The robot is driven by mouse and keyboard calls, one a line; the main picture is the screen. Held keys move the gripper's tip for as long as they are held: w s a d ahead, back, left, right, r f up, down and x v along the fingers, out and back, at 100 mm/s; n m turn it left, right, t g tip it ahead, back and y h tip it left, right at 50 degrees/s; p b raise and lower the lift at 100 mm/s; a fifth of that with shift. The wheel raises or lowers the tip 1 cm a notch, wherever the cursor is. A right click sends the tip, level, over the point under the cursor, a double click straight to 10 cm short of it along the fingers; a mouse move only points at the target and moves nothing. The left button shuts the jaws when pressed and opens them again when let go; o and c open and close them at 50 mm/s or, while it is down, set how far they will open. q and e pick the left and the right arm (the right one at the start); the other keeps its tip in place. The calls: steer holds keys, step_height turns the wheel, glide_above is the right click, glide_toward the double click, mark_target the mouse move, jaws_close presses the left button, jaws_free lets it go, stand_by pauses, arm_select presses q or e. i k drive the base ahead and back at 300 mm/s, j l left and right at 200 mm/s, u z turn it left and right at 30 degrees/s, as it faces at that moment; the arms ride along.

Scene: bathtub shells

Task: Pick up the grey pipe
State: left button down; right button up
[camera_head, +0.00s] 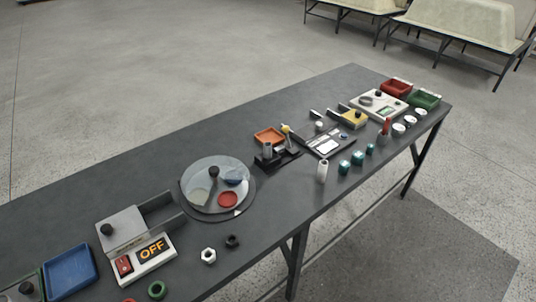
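A small upright grey cylinder (267,150), which looks like the grey pipe, stands at a dark block fixture near the middle of the long dark table (110,188). A paler, whitish upright cylinder (322,171) stands to its right, near the table's front edge. I cannot tell for certain which of the two is the pipe. Neither of my grippers shows in the head view, and nothing touches either cylinder.
A round glass-like dish (217,184) with coloured discs and an orange tray (270,136) are close by. Several teal pieces (345,167) stand right of the pale cylinder. An "OFF" switch box (143,262) and blue tray (69,271) are left. The back left tabletop is clear.

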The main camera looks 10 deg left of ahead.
mark_target(267, 145)
steer(key=i+l+u, duration=0.15)
steer(key=u, duration=0.35)
steer(key=i+l+u, duration=0.2)
steer(key=u, duration=0.25)
steer(key=i+l+u, duration=0.1)
steer(key=l+u, duration=0.25)
steer(key=u, duration=0.15)
